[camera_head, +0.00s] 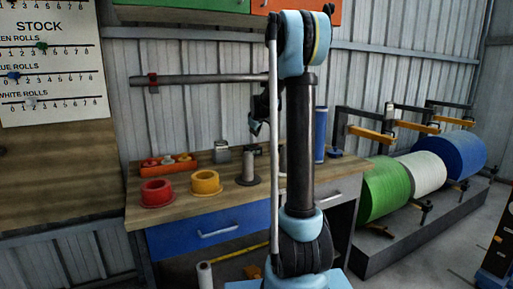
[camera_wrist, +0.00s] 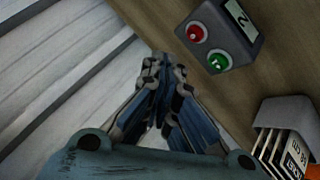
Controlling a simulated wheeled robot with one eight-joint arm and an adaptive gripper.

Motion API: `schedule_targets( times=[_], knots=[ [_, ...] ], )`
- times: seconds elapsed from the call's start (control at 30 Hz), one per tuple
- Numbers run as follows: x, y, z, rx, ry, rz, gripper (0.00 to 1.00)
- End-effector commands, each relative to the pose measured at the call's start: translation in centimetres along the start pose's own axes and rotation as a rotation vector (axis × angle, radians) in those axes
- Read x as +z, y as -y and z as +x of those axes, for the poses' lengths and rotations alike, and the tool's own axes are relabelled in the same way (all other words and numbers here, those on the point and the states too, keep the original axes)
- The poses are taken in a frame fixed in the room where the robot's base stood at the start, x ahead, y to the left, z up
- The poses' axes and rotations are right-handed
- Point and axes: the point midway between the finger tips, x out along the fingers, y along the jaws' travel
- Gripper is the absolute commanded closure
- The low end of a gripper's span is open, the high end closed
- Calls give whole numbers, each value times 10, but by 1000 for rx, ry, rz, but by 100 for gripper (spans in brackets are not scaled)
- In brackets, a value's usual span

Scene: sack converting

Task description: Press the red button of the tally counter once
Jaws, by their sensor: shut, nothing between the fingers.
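The tally counter (camera_wrist: 234,40) is a small dark grey box on the wooden bench, at the upper right in the wrist view. It has a red button (camera_wrist: 195,32), a green button (camera_wrist: 218,61) and a display reading 2. My gripper (camera_wrist: 155,63) is shut and empty. In the wrist picture its fingertips are left of and below the red button, apart from it. The height between them is hard to judge. In the head view my gripper (camera_head: 255,128) hangs above the back of the bench, partly behind my arm. I cannot clearly make out the counter there.
A grey holder with printed cards (camera_wrist: 286,128) stands at the right in the wrist view. The bench (camera_head: 222,190) also carries a red ring (camera_head: 157,193), a yellow ring (camera_head: 206,184), an orange tray (camera_head: 169,164) and a blue cylinder (camera_head: 320,135). The corrugated wall (camera_head: 210,55) is close behind.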

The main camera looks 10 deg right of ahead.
Motion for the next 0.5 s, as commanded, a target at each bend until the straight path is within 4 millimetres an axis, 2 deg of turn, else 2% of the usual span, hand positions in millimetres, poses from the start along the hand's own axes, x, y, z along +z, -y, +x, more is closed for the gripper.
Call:
schedule_targets(
  times=[0.2,0.5],
  knots=[
    [9,9,13,0,0,0,100],
    [13,13,18,0,0,0,100]
  ],
)
